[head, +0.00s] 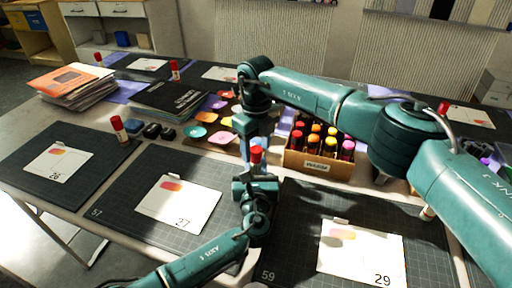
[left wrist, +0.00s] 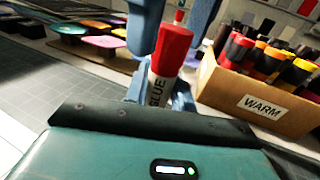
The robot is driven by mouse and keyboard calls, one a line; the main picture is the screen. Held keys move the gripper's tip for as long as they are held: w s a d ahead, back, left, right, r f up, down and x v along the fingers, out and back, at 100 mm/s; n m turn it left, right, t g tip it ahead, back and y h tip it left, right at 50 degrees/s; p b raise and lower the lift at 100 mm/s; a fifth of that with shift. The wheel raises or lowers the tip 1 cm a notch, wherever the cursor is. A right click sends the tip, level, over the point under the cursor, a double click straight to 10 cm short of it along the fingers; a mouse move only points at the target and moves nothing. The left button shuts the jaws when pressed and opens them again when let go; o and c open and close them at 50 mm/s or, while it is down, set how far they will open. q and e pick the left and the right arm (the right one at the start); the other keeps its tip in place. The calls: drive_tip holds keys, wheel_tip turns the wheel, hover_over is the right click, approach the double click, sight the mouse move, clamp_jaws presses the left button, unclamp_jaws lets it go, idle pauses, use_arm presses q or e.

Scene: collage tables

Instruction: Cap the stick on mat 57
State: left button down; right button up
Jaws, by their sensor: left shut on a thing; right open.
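A white glue stick labelled GLUE (left wrist: 157,89) stands upright in my left gripper (head: 256,180), which is shut on it. A red cap (head: 256,155) sits on the stick's top; it also shows in the left wrist view (left wrist: 173,48). My right gripper (head: 256,130) reaches down from above and is open. Its blue fingers are on both sides of the cap in the left wrist view; whether they touch it I cannot tell. Mat 57 (head: 122,190) is the dark mat under card 27 (head: 180,203). The stick is beyond its back right corner.
A cardboard box marked WARM (head: 318,167), full of bottles, stands just right of the grippers. Coloured dishes (head: 194,132) lie behind mat 57. Another red-capped stick (head: 120,129) stands by the left mat. Mat 59 (head: 290,225) is at right.

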wheel_tip(320, 180, up, 11)
idle(0.3)
drive_tip(key=shift+r, duration=0.1)
use_arm(q)
drive_tip(key=c, duration=1.1)
unclamp_jaws()
drive_tip(key=s+p, duration=0.1)
drive_tip(key=s, duration=1.2)
drive_tip(key=shift+s+a, duration=0.1)
use_arm(e)
drive_tip(key=shift+r, duration=0.5)
